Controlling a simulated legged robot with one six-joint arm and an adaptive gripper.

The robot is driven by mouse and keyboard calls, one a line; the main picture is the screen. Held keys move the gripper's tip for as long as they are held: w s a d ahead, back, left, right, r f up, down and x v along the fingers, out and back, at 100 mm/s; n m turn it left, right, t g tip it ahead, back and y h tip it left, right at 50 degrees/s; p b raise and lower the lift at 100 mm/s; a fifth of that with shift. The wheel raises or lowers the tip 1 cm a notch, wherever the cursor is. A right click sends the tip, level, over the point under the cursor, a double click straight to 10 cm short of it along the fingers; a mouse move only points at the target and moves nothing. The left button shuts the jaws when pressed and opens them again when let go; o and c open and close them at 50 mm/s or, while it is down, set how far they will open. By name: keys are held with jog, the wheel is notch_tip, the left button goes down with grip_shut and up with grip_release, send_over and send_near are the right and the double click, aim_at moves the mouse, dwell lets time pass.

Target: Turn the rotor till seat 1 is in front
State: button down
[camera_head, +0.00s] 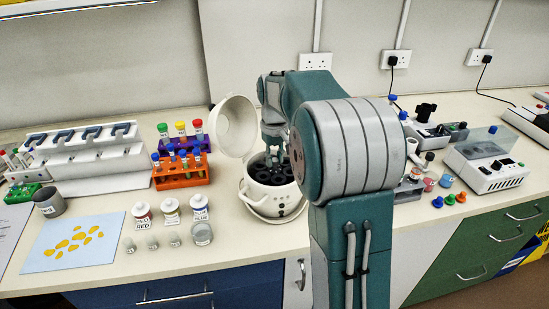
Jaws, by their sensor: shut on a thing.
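The centrifuge (265,203) is a round cream pot on the bench, its round lid (234,125) tilted up and open at the back left. Its dark rotor (284,190) shows inside with several black seats; the seat numbers are too small to read. My gripper (275,160) reaches down into the bowl from above, at the rotor's far side. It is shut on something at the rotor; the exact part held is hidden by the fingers. My arm covers the right side of the bowl.
Orange (181,176) and purple tube racks with capped tubes stand left of the lid. Labelled bottles (171,210) and small vials stand front left. A white pipette stand (85,160) is at the left. Right of my arm are small coloured caps and a white device (495,162).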

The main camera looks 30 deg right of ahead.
jog(key=shift+f, duration=0.1)
jog(key=c, duration=0.5)
grip_release()
notch_tip(320, 180, up, 12)
jog(key=shift+w+f, duration=0.1)
jog(key=shift+a, duration=0.1)
dwell(0.4)
